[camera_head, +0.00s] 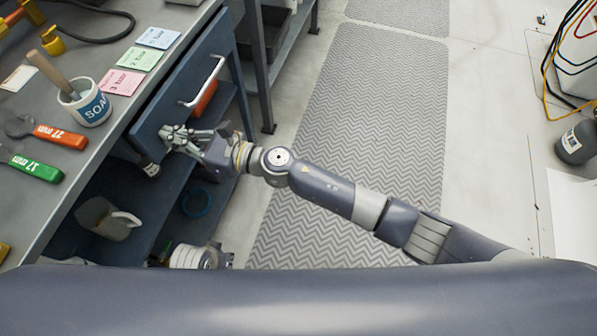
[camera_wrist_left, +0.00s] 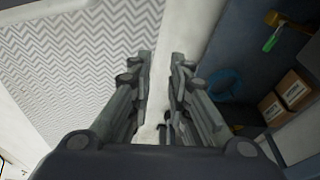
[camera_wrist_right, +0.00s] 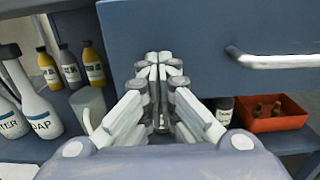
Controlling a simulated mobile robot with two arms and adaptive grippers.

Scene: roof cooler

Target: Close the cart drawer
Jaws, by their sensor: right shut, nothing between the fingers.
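The cart drawer's blue front (camera_head: 213,50) with a silver bar handle (camera_head: 204,82) is beneath the worktop at left in the head view. It stands close to the worktop edge; I cannot tell how wide any gap is. My right gripper (camera_head: 166,134) is shut and empty at the near end of the front, away from the handle. In the right wrist view its fingertips (camera_wrist_right: 159,58) overlap the lower left of the front (camera_wrist_right: 205,50), touching or nearly so; the handle (camera_wrist_right: 275,60) is to the right. My left gripper (camera_wrist_left: 161,58) has its fingers apart, nothing between them.
The worktop (camera_head: 105,138) holds a soap mug (camera_head: 92,108), wrenches and coloured cards. Lower shelves hold a pitcher (camera_head: 108,219), bottles (camera_wrist_right: 70,68) and a red-orange bin (camera_wrist_right: 272,122). Grey patterned mats (camera_head: 370,110) lie on open floor to the right.

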